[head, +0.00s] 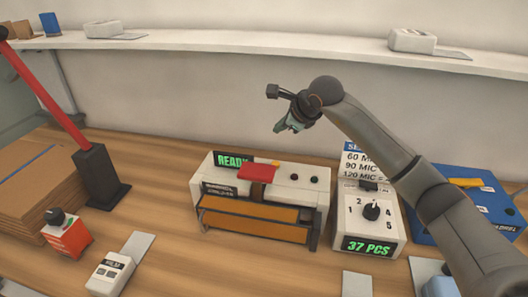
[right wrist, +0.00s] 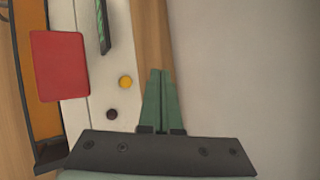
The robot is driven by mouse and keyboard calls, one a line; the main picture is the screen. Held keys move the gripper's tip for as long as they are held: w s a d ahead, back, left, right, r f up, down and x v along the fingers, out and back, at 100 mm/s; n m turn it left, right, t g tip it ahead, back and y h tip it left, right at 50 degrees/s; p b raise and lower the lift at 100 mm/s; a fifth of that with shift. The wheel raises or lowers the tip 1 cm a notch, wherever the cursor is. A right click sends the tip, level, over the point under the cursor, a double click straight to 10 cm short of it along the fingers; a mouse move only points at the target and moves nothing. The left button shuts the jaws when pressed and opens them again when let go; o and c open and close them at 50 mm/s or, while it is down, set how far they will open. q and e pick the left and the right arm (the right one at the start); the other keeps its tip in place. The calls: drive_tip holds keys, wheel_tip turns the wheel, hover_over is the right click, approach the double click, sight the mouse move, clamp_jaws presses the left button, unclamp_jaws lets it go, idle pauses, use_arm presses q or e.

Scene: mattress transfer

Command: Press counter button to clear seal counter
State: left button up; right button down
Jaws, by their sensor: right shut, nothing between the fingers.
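The white sealer (head: 222,172) stands mid-table with a green READY display, a red handle plate (head: 260,172), and two small round buttons (head: 303,178) on top. To its right, the white counter box (head: 352,225) has a black dial (head: 372,211) and a display (head: 368,247) reading 37 PCS. My right gripper (head: 285,123) is above and behind the sealer, shut and empty. In the right wrist view its green fingers (right wrist: 158,98) are together, beside the sealer's white top, which shows a yellow button (right wrist: 125,82) and a dark one (right wrist: 111,114). My left gripper is not in view.
A blue box (head: 450,230) stands right, partly behind my right arm. A black stand with a red bar (head: 45,95), stacked cardboard (head: 35,195) and an orange-red box (head: 66,238) are at left. A white shelf (head: 240,42) runs along the wall.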

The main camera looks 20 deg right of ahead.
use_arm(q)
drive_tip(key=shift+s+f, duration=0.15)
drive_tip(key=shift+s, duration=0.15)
use_arm(e)
drive_tip(key=shift+s+r, duration=0.1)
drive_tip(key=b, duration=0.6)
hover_over(279, 165)
wheel_tip(279, 165, down, 8)
drive_tip(key=shift+s+a, duration=0.1)
drive_tip(key=shift+f, duration=0.45)
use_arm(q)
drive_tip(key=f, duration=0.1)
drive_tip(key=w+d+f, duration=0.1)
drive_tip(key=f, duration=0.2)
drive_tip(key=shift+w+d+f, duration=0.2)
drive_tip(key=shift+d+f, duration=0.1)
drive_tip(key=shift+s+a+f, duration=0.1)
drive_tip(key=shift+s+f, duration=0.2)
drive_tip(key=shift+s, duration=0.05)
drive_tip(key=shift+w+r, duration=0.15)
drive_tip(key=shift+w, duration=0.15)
